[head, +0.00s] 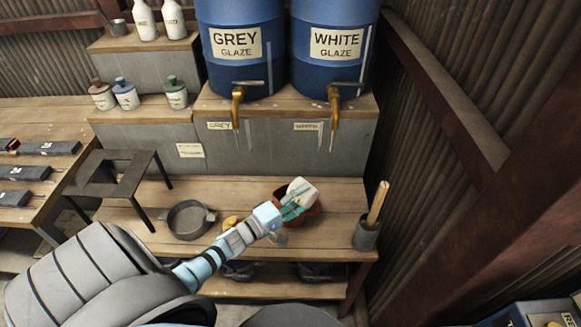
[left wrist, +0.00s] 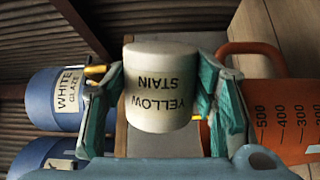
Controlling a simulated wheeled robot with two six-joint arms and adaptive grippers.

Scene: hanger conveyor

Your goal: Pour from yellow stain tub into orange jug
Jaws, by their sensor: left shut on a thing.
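The yellow stain tub is a small white tub (head: 301,187) held over the orange jug at the front table's right half. In the left wrist view the tub (left wrist: 160,90) shows its YELLOW STAIN label upside down. It is tipped well over relative to the jug. My left gripper (head: 292,206) is shut around the tub's sides. The orange jug (head: 315,207) stands on the table, partly hidden by the tub and gripper. The left wrist view shows the jug (left wrist: 285,110) with scale marks and a handle. I cannot see the tub's mouth or any flow.
A grey pan (head: 189,220) stands left of my left arm. A grey pot (head: 367,233) with a wooden handle stands right of the jug. Blue GREY (head: 240,70) and WHITE (head: 333,70) glaze drums with taps stand behind. A dark stand (head: 115,170) is at the left.

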